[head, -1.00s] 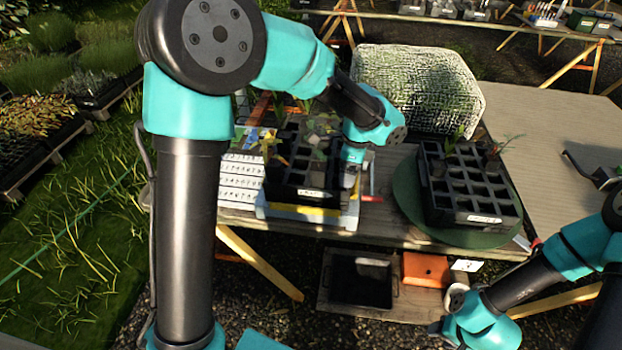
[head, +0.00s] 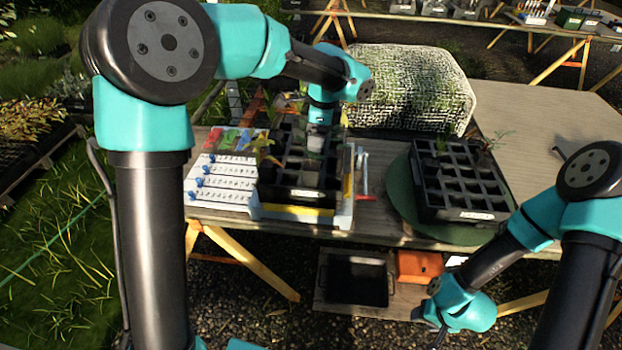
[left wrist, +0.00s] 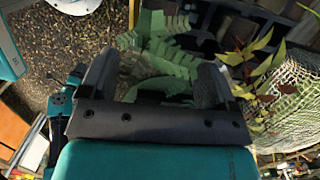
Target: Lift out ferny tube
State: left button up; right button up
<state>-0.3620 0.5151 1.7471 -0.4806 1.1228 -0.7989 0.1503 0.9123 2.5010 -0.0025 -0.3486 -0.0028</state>
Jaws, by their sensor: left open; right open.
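My left gripper (head: 316,140) is over the back right part of the left black cell tray (head: 292,193). In the left wrist view its two fingers (left wrist: 160,80) are apart, and a green ferny plant (left wrist: 165,47) shows between and beyond them. The fern's tube is hidden, and I cannot tell whether the fingers touch the plant. My right gripper (head: 437,318) is low at the front right, below the bench; its fingers are small and partly hidden. It is away from both trays.
A second cell tray (head: 470,215) with a few plants stands on a green round plate (head: 402,190) at right. A white board with blue knobs (head: 222,183) lies left of the left tray. A mesh-covered block (head: 410,88) stands behind.

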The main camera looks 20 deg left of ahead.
aim_at(312, 165)
pick_arm(q)
jog(key=f, duration=0.6)
jog(key=a+f, duration=0.1)
jog(key=f, duration=0.2)
jog(key=shift+s+f, duration=0.1)
jog(key=shift+f, duration=0.1)
jog(key=shift+f, duration=0.1)
jog(key=shift+s+a+f, duration=0.1)
jog(key=shift+a+f, duration=0.1)
jog(key=shift+f, duration=1.05)
jog(key=shift+s+a+f, duration=0.1)
jog(key=shift+a+f, duration=0.05)
jog(key=shift+f, duration=1.1)
jog(key=shift+c, duration=0.4)
jog(key=c, duration=1)
jog(key=shift+r, duration=0.1)
notch_tip(312, 165, up, 10)
jog(key=shift+f, duration=0.1)
